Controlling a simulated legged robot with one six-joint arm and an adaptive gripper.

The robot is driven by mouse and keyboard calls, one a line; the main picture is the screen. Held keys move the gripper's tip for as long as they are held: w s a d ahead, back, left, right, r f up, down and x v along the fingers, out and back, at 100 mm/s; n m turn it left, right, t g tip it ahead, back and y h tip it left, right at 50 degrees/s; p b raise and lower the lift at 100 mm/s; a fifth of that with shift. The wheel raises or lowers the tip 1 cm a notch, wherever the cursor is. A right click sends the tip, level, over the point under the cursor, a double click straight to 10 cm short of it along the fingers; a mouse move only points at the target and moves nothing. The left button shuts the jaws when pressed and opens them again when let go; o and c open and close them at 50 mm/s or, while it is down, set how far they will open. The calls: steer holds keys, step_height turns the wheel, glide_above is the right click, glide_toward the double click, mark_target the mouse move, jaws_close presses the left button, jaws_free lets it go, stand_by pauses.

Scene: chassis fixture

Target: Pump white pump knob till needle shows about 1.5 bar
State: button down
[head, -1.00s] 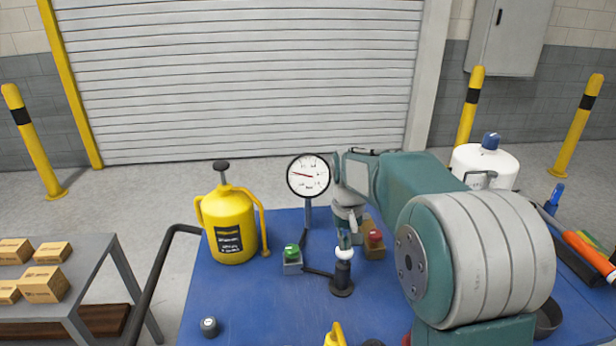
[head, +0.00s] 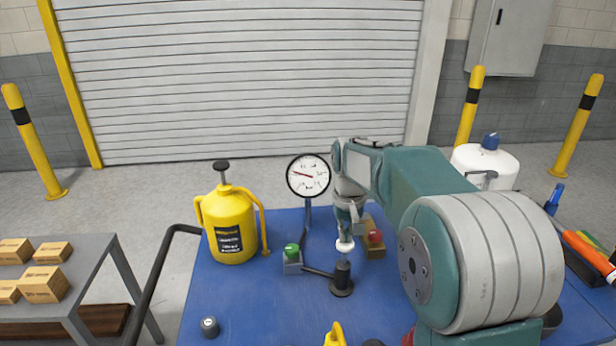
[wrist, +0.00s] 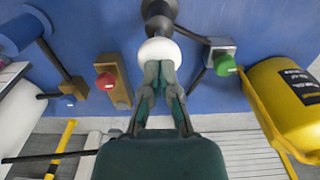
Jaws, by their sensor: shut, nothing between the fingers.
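The white pump knob (head: 345,246) stands above the black pump body (head: 342,279), with a short gap of rod between them. In the wrist view the knob (wrist: 159,51) is at the fingertips. My gripper (head: 350,230) points down from above, its fingers closed and empty. The fingertips (wrist: 160,68) are at the top of the knob; I cannot tell whether they touch it. The round white gauge (head: 308,177) stands behind on a post. Its red needle points left and slightly up; the numbers are too small to read.
A green button box (head: 292,260) is left of the pump and a red button box (head: 374,242) right of it. A yellow canister (head: 231,226) stands further left. A white tank (head: 484,164) is at the back right. The blue table's front left is mostly clear.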

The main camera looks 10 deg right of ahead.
mark_target(345, 247)
steer(key=shift+f, duration=1.75)
steer(key=shift+r, duration=2.45)
steer(key=shift+f, duration=0.1)
stand_by(0.4)
stand_by(1.3)
